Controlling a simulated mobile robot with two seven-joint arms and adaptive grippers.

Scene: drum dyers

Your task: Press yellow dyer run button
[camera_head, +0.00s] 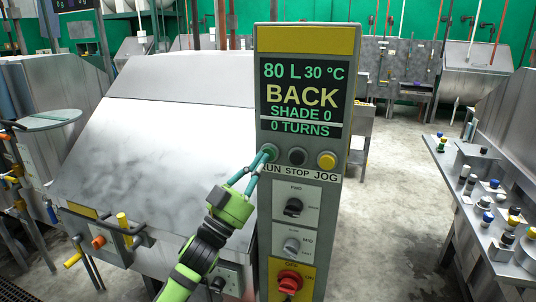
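The yellow dyer's control post (305,40) stands upright in the middle, with a yellow band on top. Its screen (303,97) reads 80 L, 30 °C, BACK, SHADE 0, 0 TURNS. Below it are a green run button (269,151), a dark stop button (297,156) and a yellow jog button (326,160). My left gripper (263,160) reaches up from below; its fingers converge at the run button and partly cover it and the RUN label. Nothing shows between the fingers. I cannot tell whether they touch the button. My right gripper is out of view.
Below the buttons are two black-and-grey selector knobs and a red rotary switch (289,281). The steel dyer body (165,130) fills the left, with yellow and orange handles (124,222). A bench (470,200) with small capped bottles stands right. Concrete floor (390,220) lies open between.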

